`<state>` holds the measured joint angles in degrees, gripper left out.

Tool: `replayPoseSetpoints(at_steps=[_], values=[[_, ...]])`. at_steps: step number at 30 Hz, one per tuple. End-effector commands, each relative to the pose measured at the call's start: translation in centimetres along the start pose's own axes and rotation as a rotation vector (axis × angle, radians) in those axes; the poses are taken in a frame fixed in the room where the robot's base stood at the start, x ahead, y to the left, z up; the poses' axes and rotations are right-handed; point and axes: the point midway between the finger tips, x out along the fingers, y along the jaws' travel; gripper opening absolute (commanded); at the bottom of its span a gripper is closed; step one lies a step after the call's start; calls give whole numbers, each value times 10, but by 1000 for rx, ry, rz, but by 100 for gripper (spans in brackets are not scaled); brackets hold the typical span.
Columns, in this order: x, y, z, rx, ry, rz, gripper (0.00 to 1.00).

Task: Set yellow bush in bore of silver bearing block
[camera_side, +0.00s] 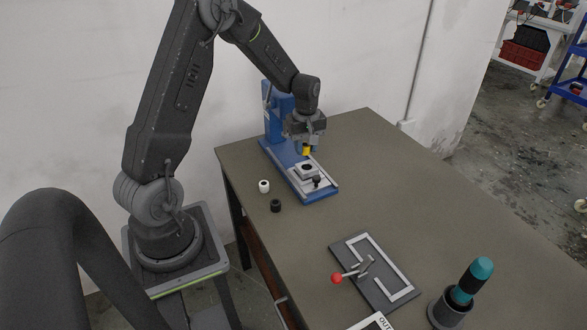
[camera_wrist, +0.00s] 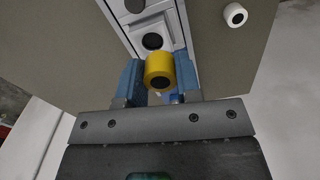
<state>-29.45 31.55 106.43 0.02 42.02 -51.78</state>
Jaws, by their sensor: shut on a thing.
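The yellow bush (camera_side: 306,149) is held by my gripper (camera_side: 305,146), above the blue press in the side view. In the wrist view the yellow bush (camera_wrist: 159,70) sits between the two blue fingers of my gripper (camera_wrist: 158,78), its dark hole facing the camera. The silver bearing block (camera_side: 306,171) stands on the press bed, below the bush and a little toward the camera. In the wrist view the block (camera_wrist: 150,29) shows its dark bore just beyond the bush, and the two look apart.
A white bush (camera_side: 264,186) and a black bush (camera_side: 276,205) stand on the table left of the blue press (camera_side: 318,194). A dark plate (camera_side: 345,245) with a light frame and a red-knobbed clamp (camera_side: 337,278) lies nearer. A teal-handled tool (camera_side: 480,270) stands in a dark cup (camera_side: 447,312).

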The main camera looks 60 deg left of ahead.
Motion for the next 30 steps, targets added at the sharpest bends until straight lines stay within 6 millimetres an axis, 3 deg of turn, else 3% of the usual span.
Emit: replayPoseSetpoints(at_steps=[4,11,30], values=[[-6,13,-19,2,0,0,9],[-3,17,-25,5,-1,-1,9],[54,16,-24,5,-2,-1,9]])
